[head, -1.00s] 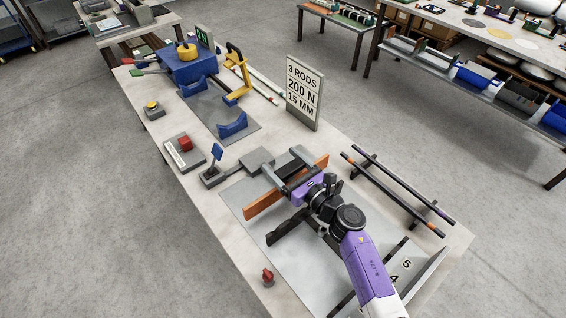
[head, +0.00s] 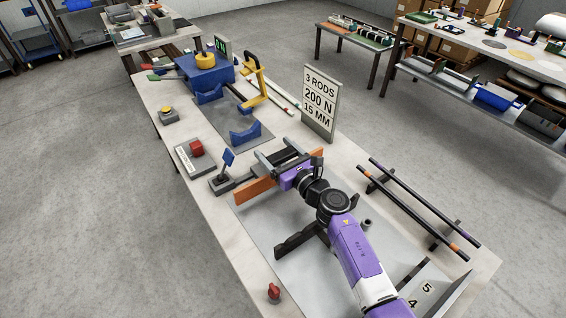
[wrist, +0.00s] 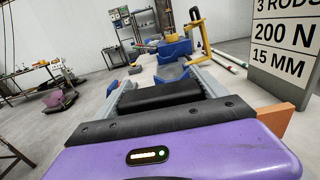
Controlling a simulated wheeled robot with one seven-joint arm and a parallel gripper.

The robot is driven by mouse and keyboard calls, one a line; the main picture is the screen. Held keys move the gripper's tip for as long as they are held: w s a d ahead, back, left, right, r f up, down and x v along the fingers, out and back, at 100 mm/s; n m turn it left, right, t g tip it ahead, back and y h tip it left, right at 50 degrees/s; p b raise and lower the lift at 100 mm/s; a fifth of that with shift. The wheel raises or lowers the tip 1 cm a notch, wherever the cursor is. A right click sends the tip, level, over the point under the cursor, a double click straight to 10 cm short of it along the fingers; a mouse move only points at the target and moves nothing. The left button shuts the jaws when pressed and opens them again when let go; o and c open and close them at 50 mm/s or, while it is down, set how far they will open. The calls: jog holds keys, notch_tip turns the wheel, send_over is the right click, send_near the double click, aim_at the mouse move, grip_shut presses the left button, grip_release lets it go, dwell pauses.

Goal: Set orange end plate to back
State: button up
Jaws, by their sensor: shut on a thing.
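The orange end plate (head: 256,190) is a long flat bar that crosses in front of my gripper (head: 286,160) in the head view. Its left part shows large and its right end shows small beyond the gripper. In the wrist view its right end (wrist: 275,118) sticks out beside the purple gripper body. My gripper is shut on the plate, with grey fingers pointing forward and a black block between them (wrist: 160,95). The actual contact is hidden. A black notched stand (head: 300,240) is on the grey base plate, nearer than the orange plate.
Dark rods (head: 425,208) lie on a rack at the right. A sign (head: 320,103) reads 3 RODS, 200 N, 15 MM. A blue lever (head: 228,158) and a red button box (head: 196,150) are left of the gripper. Blue cradles (head: 244,134) and a blue machine (head: 205,72) stand farther back.

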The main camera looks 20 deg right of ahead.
aim_at(285, 161)
jog(key=shift+w+r, duration=0.1)
jog(key=o, duration=1.8)
jog(key=shift+o, duration=1)
jog(key=shift+w, duration=0.1)
jog(key=p+v, duration=0.1)
jog(key=v, duration=0.6)
jog(key=shift+s, duration=0.4)
